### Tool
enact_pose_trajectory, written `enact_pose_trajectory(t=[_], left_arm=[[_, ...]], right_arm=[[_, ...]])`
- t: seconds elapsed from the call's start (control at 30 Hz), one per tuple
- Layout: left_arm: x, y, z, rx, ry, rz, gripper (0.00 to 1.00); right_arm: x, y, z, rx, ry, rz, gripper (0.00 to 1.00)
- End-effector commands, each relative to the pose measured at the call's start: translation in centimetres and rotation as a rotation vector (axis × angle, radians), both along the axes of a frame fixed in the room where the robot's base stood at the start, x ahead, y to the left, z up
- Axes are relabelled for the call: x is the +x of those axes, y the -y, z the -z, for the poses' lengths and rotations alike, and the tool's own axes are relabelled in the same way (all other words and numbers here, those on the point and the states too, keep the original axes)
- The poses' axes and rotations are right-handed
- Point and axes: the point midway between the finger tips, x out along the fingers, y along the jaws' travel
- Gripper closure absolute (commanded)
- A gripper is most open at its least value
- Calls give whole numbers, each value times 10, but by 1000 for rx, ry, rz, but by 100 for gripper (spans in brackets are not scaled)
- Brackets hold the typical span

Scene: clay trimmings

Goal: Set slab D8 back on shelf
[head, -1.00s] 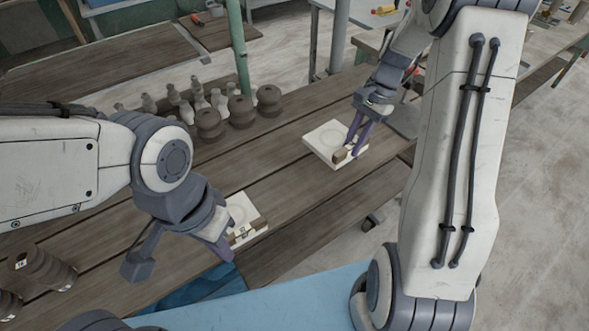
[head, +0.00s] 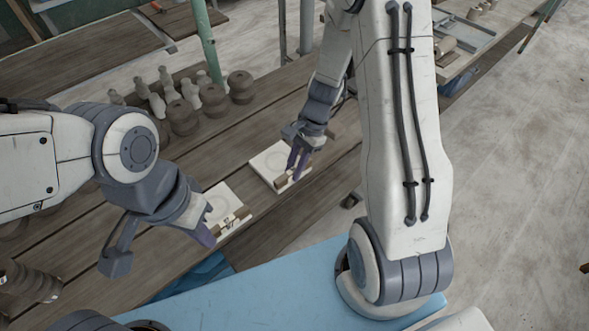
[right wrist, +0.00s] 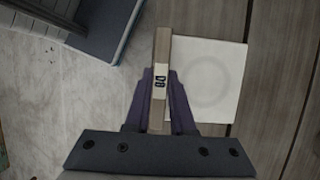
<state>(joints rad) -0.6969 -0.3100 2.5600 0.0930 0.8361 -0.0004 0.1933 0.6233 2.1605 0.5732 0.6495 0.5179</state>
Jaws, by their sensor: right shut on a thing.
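Slab D8 (right wrist: 208,80) is a pale square tile with a faint ring and a brown edge strip (right wrist: 160,60) labelled "D8". My right gripper (right wrist: 160,95) is shut on that strip. In the head view the slab (head: 265,160) is over the wooden bench, with my right gripper (head: 297,168) at its near right edge. I cannot tell whether it touches the bench. A second, similar slab (head: 219,197) lies nearer, with a brown strip and an unreadable label. My left gripper (head: 207,230) is beside that slab; its finger opening is hidden.
The wooden bench (head: 130,235) carries several brown and pale pots (head: 183,117) behind the slabs. A green post (head: 206,45) rises behind them. A blue surface (head: 270,290) is at the front. Another table (head: 470,40) stands at the back right.

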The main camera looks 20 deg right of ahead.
Motion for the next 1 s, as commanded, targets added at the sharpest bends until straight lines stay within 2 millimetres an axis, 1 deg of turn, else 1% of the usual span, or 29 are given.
enact_pose_trajectory(t=[0.03, 0.1, 0.37, 0.47, 0.5, 0.53, 0.57, 0.87, 0.93, 1.0], left_arm=[[0, 0, 0, 0, 0, 0, 100], [0, 0, 0, 0, 0, 0, 100], [0, 0, 0, 0, 0, 0, 100], [0, 0, 3, 0, 0, 0, 100], [0, 0, 2, 0, 0, 0, 100], [0, 0, 2, 0, 0, 0, 100], [0, 0, 2, 0, 0, 0, 100], [0, 0, 1, 0, 0, 0, 100], [0, 0, -2, 0, 0, 0, 100], [0, 0, -1, 0, 0, 0, 100]], right_arm=[[0, 0, 6, 1, -3, 2, 100], [0, 0, 11, 0, 0, 0, 100], [1, 0, 12, 0, 2, 0, 100], [1, 0, 15, 0, 2, 1, 100], [1, 0, 14, -1, 1, 0, 66], [1, 0, 14, -1, 1, 0, 55], [1, 0, 14, -1, 1, 0, 48], [1, 0, 13, -1, 1, 0, 48], [1, 1, 9, 0, 2, 0, 48], [3, 3, 3, 1, 5, 1, 48]])
